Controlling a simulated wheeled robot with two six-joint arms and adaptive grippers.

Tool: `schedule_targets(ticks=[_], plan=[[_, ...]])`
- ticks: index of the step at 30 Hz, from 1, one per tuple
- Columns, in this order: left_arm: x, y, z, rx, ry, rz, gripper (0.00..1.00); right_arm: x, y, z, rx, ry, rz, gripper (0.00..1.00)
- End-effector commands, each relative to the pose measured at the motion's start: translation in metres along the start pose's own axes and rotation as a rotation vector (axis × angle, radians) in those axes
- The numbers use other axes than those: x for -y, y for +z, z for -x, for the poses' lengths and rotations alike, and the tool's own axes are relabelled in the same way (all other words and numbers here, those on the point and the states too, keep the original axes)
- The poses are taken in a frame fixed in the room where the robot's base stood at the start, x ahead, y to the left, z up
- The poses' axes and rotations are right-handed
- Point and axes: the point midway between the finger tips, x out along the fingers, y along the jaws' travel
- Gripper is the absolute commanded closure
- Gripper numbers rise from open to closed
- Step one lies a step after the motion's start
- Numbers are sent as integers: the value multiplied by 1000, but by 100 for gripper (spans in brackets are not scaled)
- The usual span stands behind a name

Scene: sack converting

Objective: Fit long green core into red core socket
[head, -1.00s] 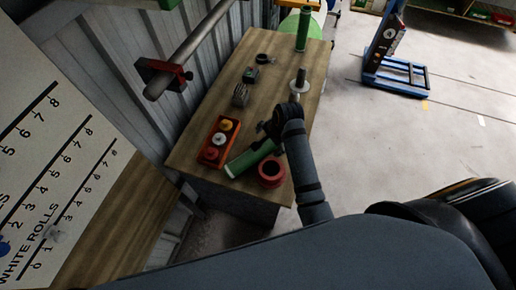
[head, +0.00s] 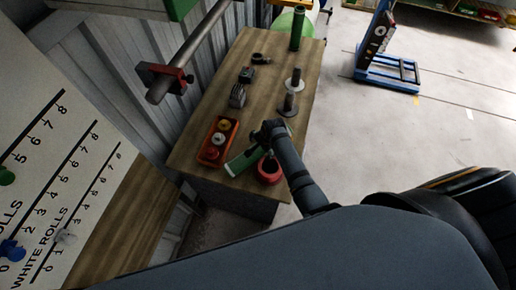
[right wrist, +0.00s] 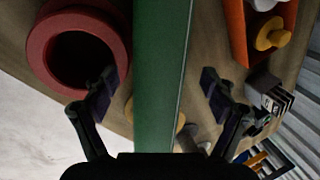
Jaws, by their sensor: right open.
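The long green core (head: 240,163) lies at a slant on the near end of the wooden bench. The red core socket (head: 270,179), a thick ring with a dark round opening, sits just right of it. My right gripper (head: 260,149) is over the core. In the right wrist view, the green core (right wrist: 162,50) runs between the two spread fingers of my right gripper (right wrist: 158,82), with a gap on each side. The red socket (right wrist: 45,55) is beside the left finger there. My left gripper is not in view.
An orange tray (head: 206,159) with red, white and yellow pieces lies left of the core. A metal spindle (head: 287,104) stands behind my right gripper. Another green tube (head: 297,30) stands at the bench's far end. Small dark metal parts (head: 238,97) lie along the left side.

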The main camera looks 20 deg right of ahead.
Motion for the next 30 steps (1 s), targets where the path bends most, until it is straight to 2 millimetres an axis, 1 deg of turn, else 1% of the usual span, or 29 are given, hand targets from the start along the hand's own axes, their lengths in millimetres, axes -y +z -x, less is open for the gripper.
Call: schedule_targets(ticks=[5,21,23,24,30], plan=[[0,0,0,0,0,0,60,0,0,0,0,0,0,15],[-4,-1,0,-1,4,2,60,0,0,0,0,1,0,88],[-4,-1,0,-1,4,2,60,1,0,0,-1,-2,0,95],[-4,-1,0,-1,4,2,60,1,0,0,-1,-2,0,100],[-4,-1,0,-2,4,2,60,1,0,1,-1,-2,0,100]])
